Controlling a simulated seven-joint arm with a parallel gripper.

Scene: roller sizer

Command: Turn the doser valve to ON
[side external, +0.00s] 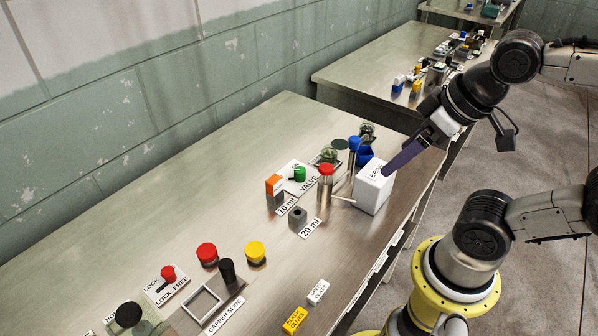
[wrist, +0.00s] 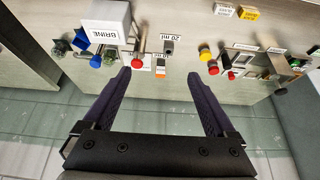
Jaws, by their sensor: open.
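In the side view a white plate lettered VALVE (side external: 309,184) lies on the steel bench, with a green knob (side external: 299,174) on it. An ON mark is too small to read. Beside it stands a red-topped grey cylinder (side external: 326,184), near a white box lettered BRINE (side external: 374,190). My gripper (side external: 404,157) is raised at the right of the box, overlapping its edge in the picture. In the wrist view my gripper (wrist: 159,75) is open and empty, with the red-topped cylinder (wrist: 138,62) near the left fingertip. The green knob is hard to make out there.
An orange-and-white block (side external: 274,188) and a grey block (side external: 297,214) stand by the 10 ml and 20 ml labels. Blue and green-glass items stand behind the box. Red and yellow knobs (side external: 255,252) lie toward the front. The bench's right front is mostly clear.

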